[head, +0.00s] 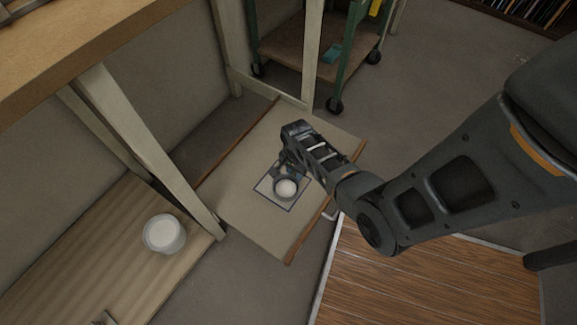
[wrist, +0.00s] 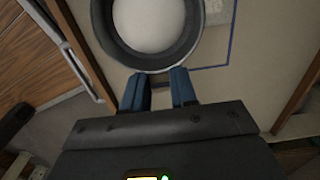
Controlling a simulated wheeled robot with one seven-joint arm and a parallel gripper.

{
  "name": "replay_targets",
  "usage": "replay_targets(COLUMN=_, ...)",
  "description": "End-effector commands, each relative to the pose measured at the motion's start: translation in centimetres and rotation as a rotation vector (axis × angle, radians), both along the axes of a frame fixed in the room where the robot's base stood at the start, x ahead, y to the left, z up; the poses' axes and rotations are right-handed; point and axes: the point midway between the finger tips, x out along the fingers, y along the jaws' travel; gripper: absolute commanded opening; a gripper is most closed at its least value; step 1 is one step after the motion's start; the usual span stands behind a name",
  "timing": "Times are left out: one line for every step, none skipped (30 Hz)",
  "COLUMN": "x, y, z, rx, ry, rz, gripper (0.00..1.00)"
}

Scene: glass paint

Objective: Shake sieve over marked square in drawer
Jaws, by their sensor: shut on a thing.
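The sieve (head: 286,187) is a small dark round ring with pale content, held above the drawer. In the wrist view the sieve (wrist: 195,50) shows its dark rim around a pale white disc. My gripper (head: 290,165) is shut on the sieve; its blue fingers (wrist: 160,88) meet the near rim in the wrist view. The open drawer (head: 235,190) has a beige bottom with a blue-outlined marked square (head: 262,190). The sieve appears over this square in the head view. The gap between sieve and drawer bottom is hard to judge, and the sieve and gripper hide part of the square.
A white round tub (head: 164,234) stands on a wooden surface (head: 90,255) at the lower left. Pale table legs (head: 135,140) rise beside the drawer. A green wheeled cart (head: 285,45) stands behind. A wood-topped panel (head: 420,280) lies right of the drawer.

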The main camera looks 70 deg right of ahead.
Motion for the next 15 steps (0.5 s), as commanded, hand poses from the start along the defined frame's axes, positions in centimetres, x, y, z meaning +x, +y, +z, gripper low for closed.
replay_targets(x=-0.5, y=0.1, z=0.2, rx=0.0, ry=0.0, rz=-0.001, gripper=0.0)
replay_targets(x=-0.8, y=0.2, z=0.2, rx=0.0, ry=0.0, rz=-0.002, gripper=0.0)
replay_targets(x=-0.8, y=0.2, z=0.0, rx=0.0, ry=-0.001, rz=-0.001, gripper=0.0)
replay_targets(x=-0.3, y=0.0, z=-0.2, rx=-0.002, ry=-0.004, rz=0.0, gripper=0.0)
replay_targets(x=0.1, y=-0.1, z=-0.2, rx=-0.003, ry=-0.003, rz=0.001, gripper=0.0)
replay_targets(x=0.5, y=-0.2, z=-0.2, rx=-0.002, ry=-0.004, rz=0.001, gripper=0.0)
replay_targets(x=0.7, y=-0.2, z=-0.2, rx=-0.002, ry=-0.003, rz=0.0, gripper=0.0)
replay_targets(x=0.9, y=-0.3, z=-0.2, rx=-0.001, ry=-0.002, rz=0.0, gripper=0.0)
replay_targets(x=1.3, y=-0.4, z=-0.2, rx=-0.001, ry=-0.002, rz=0.0, gripper=0.0)
replay_targets(x=1.5, y=-0.5, z=-0.2, rx=-0.001, ry=-0.002, rz=0.0, gripper=0.0)
replay_targets(x=1.8, y=-0.6, z=-0.2, rx=-0.002, ry=-0.003, rz=0.0, gripper=0.0)
replay_targets(x=2.2, y=-0.6, z=-0.2, rx=-0.002, ry=-0.003, rz=0.001, gripper=0.0)
replay_targets(x=2.5, y=-0.7, z=-0.2, rx=-0.002, ry=-0.003, rz=0.001, gripper=0.0)
replay_targets(x=2.7, y=-0.7, z=-0.2, rx=-0.001, ry=-0.002, rz=0.001, gripper=0.0)
replay_targets(x=3.0, y=-0.8, z=-0.2, rx=-0.001, ry=-0.002, rz=0.001, gripper=0.0)
